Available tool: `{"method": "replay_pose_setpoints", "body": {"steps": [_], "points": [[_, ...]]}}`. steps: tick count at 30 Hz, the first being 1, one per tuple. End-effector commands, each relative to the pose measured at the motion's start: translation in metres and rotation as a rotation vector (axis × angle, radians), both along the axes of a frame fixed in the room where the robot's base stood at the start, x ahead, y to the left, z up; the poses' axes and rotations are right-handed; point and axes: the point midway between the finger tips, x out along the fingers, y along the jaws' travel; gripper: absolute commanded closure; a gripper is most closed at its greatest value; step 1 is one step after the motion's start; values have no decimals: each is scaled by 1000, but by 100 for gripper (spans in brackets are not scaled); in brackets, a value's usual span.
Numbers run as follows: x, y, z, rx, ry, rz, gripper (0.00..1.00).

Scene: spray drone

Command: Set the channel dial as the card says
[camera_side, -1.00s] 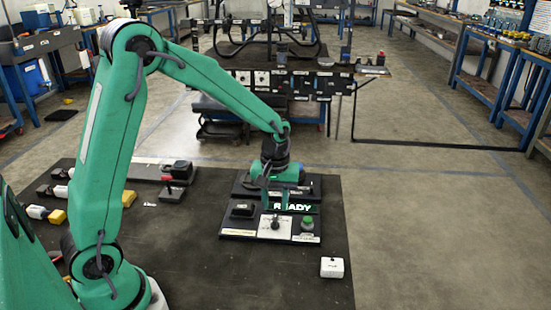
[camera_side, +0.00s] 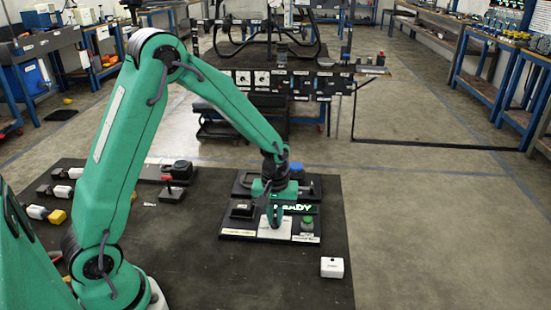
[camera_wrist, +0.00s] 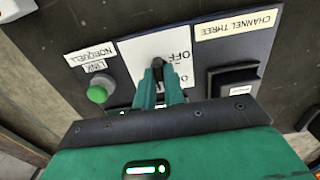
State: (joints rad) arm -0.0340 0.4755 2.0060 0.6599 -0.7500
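The channel dial has a black knob (camera_wrist: 158,64) on a white plate (camera_wrist: 180,45) marked OFF; the knob's pointer position is not clear. A card reading CHANNEL THREE (camera_wrist: 237,25) lies beside the plate, upside down in the wrist view. My gripper (camera_side: 273,222) is down at the dial on the panel (camera_side: 240,233). In the wrist view, the fingertips of my gripper (camera_wrist: 159,72) are at the knob, one on each side. I cannot tell whether they press on it.
A black box-like part (camera_wrist: 235,82) is on the other. A lit READY display (camera_side: 293,208) is behind. A white block (camera_side: 332,267) lies front right.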

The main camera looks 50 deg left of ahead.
Motion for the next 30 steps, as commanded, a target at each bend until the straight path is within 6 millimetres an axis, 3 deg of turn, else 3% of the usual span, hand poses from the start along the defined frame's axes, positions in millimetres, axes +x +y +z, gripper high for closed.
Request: {"method": "replay_pose_setpoints", "body": {"steps": [17,30], "points": [[0,0,1,0,0,-87,100],[0,0,1,0,0,-414,100]]}}
